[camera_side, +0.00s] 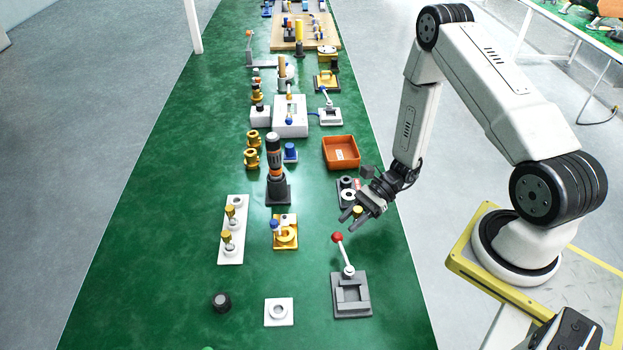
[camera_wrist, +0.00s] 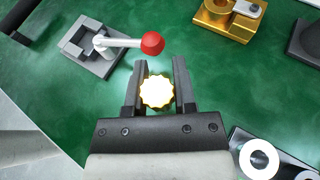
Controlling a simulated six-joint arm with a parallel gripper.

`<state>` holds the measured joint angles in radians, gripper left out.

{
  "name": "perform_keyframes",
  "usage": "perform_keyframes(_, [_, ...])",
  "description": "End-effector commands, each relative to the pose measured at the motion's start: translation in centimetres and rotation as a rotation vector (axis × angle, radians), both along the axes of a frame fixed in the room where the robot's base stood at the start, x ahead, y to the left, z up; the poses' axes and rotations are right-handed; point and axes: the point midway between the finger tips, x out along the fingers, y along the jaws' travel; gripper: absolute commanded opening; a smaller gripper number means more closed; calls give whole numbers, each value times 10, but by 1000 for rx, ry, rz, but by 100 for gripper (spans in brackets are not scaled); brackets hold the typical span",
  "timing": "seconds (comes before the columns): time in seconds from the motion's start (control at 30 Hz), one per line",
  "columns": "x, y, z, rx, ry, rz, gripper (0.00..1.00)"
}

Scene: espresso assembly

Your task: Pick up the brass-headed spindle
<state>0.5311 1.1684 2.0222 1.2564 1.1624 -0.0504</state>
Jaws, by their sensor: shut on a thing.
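My gripper (camera_side: 346,217) is above the right part of the green table, to the right of the yellow fixture. It is shut on the brass-headed spindle (camera_wrist: 157,92), whose gold scalloped head shows between the two fingers in the wrist view. In the side view only the small gold head (camera_side: 357,210) shows at the fingers. The spindle's lower part is hidden. Two similar gold-topped parts (camera_side: 229,211) stand in the white rack on the left.
A grey fixture with a red-knobbed lever (camera_side: 337,237) stands close to my gripper. A dark tray with white rings (camera_side: 347,195) and an orange bin (camera_side: 341,153) lie behind. A white plate with a ring (camera_side: 279,312) is at the front. The table's right edge is near.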

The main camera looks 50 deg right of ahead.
Motion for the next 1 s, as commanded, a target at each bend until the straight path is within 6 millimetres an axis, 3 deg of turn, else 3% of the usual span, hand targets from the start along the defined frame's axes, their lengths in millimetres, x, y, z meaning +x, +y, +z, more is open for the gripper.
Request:
perform_keyframes(0.43, [-52,-1,64,0,-2,-4,0])
perform_keyframes(0.7, [-105,-1,85,0,1,-6,0])
perform_keyframes(1.0, [-134,-1,98,-1,0,-3,0])
